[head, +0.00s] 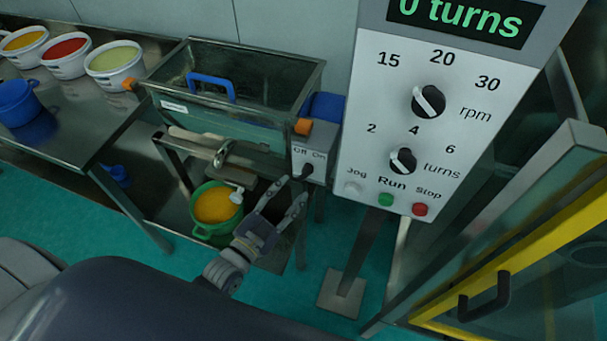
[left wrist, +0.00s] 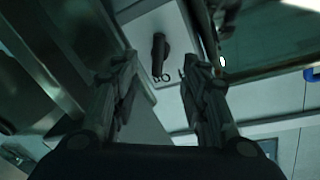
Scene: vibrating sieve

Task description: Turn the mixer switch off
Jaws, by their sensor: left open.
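The mixer switch (head: 308,169) is a small dark knob on a grey box (head: 313,148) marked Off and On, at the right end of the steel sieve trough. It seems to lean toward On, but it is too small to be sure. My left gripper (head: 291,189) is open and empty, just below and left of the knob, with its fingers pointing up at the box. In the left wrist view the dark knob (left wrist: 160,55) stands on a pale panel between the tips of my left gripper (left wrist: 160,73), apart from both fingers. My right gripper is not in view.
A control panel (head: 385,130) with knobs and buttons stands right of the box. A green bucket (head: 200,228) with yellow-orange contents is left of my gripper. The trough (head: 215,125) has a blue handle. A steel table (head: 80,120) holds tubs; a yellow-framed door (head: 470,275) is at right.

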